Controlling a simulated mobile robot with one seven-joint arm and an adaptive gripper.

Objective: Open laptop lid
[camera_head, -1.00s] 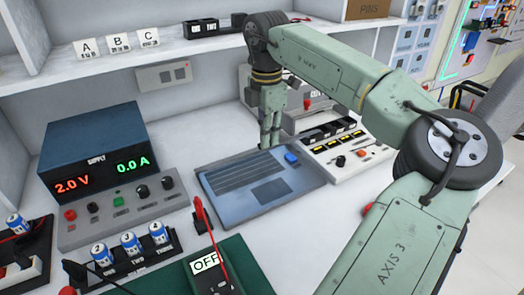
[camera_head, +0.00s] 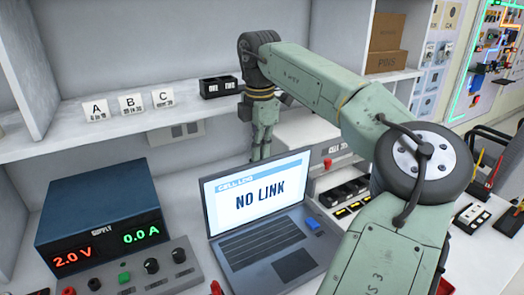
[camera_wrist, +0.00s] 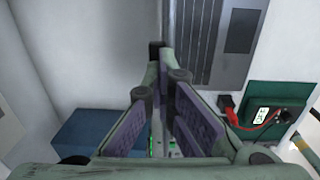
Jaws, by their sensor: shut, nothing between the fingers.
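The laptop (camera_head: 270,245) stands on the bench with its lid (camera_head: 257,192) raised and the lit screen reading "NO LINK". Its keyboard and touchpad face up, and a small blue block (camera_head: 312,223) sits at the base's right edge. My gripper (camera_head: 261,155) points down just behind the lid's top edge, its lower end partly hidden by it. I cannot tell whether it touches the lid. In the wrist view my gripper (camera_wrist: 157,50) has its fingers shut and empty, and the laptop base (camera_wrist: 210,40) shows beyond them.
The power supply (camera_head: 100,215) stands left of the laptop, reading 2.0 V and 0.0 A. A shelf (camera_head: 130,140) with cards A, B and C runs behind. A console (camera_head: 340,190) stands to the right. The wrist view shows a green pad (camera_wrist: 260,130) with a meter and red lead.

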